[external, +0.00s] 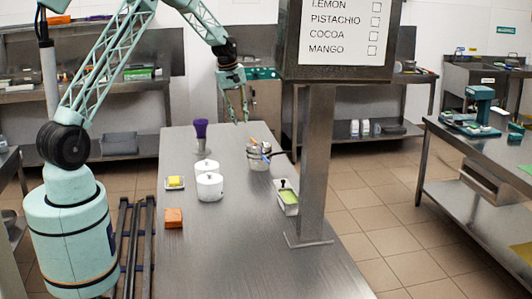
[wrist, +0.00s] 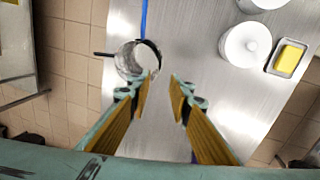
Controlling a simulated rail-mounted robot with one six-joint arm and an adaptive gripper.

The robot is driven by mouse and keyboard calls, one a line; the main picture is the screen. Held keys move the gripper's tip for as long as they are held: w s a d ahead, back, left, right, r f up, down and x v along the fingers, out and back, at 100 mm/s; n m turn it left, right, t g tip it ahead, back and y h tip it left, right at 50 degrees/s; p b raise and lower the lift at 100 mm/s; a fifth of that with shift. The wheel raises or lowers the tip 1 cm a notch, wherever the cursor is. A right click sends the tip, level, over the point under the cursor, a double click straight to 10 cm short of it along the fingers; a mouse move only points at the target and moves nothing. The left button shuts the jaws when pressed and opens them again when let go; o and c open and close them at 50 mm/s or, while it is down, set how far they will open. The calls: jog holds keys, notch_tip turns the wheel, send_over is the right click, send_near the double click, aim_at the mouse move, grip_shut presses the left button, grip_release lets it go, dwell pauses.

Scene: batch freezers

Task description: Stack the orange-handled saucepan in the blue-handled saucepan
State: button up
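A cluster of steel saucepans (external: 257,162) stands on the table, toward its far end in the external view. A blue handle (external: 266,158) points from it toward the camera, and a small orange handle (external: 252,139) shows at its top. I cannot tell whether one pan sits inside another. The wrist view shows a round pan rim (wrist: 130,72) with a blue handle (wrist: 143,15) running up and a black handle to the left; no orange handle can be made out there. My gripper (external: 238,119) is open and empty, above and beyond the pans; its fingers (wrist: 164,82) point down.
Two white lidded pots (external: 209,187) and a yellow block on a dish (external: 175,183) stand left of the pans. A purple-topped item (external: 201,130), an orange block (external: 173,217) and a green-filled tray (external: 288,197) are also on the table. A sign post (external: 316,170) rises at right.

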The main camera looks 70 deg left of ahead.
jog(key=shift+w+a+r, duration=0.2)
jog(key=shift+f, duration=0.2)
jog(key=shift+w+f+p, duration=0.2)
jog(key=shift+w+f, duration=0.25)
jog(key=shift+f, duration=1.75)
jog(key=shift+w+f+p, duration=0.25)
jog(key=shift+w+f, duration=0.25)
jog(key=shift+f, duration=1.65)
jog(key=shift+w+f+p, duration=0.2)
jog(key=shift+w+f, duration=0.25)
jog(key=shift+f, duration=1.75)
grip_shut()
grip_release()
jog(key=shift+r, duration=0.15)
notch_tip(320, 180, up, 12)
jog(key=s, duration=0.2)
jog(key=shift+s+f, duration=0.25)
